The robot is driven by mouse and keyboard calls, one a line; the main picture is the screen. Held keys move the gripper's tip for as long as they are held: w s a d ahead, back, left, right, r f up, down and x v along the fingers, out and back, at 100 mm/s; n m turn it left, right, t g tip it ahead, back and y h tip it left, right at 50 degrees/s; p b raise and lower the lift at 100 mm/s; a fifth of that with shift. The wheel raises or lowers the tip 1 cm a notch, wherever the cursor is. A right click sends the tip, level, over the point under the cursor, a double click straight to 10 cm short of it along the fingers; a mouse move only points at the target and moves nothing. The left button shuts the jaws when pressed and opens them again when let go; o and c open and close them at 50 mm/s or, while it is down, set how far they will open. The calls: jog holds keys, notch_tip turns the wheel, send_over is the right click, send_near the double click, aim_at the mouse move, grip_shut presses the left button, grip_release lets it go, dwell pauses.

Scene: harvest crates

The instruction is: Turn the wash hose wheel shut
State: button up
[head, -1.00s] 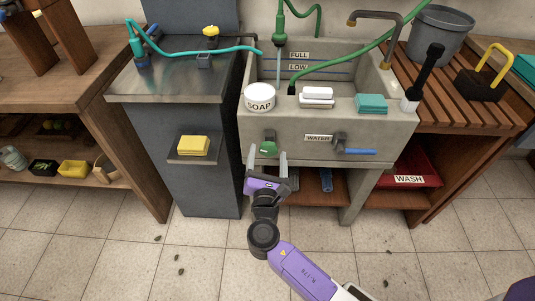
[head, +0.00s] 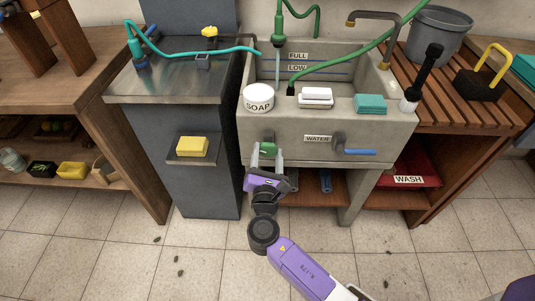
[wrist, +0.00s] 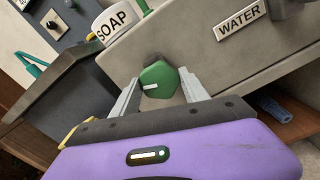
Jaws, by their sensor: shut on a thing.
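The green wheel (head: 267,148), a small knob with a white mark, sits on the sink's front wall below the soap tub. It also shows in the wrist view (wrist: 158,80), with its white mark pointing left. My gripper (head: 267,155) is shut on the green wheel, one finger on each side of it. The fingers also show in the wrist view (wrist: 161,90). A green hose nozzle (head: 279,28) hangs over the sink (head: 345,126), and a thin stream of water falls from it.
A blue lever (head: 358,152) sits right of the wheel beside the WATER label (head: 318,139). The soap tub (head: 258,97) stands on the ledge above. A yellow sponge (head: 192,146) lies on a small shelf to the left. The floor in front is open.

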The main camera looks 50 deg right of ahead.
jog(key=shift+f, duration=0.1)
jog(key=m+b, duration=0.4)
jog(key=m, duration=0.2)
jog(key=shift+f+m+b, duration=0.15)
jog(key=shift+m+b, duration=0.15)
jog(key=shift+m, duration=0.1)
jog(key=m+b, duration=0.2)
jog(key=m, duration=0.1)
jog(key=shift+m, duration=0.3)
jog(key=shift+m+b, duration=1.5)
jog(key=shift+m, duration=0.3)
jog(key=o, duration=1.4)
jog(key=shift+c, duration=0.2)
jog(key=shift+r, duration=0.2)
jog(key=shift+a, duration=0.1)
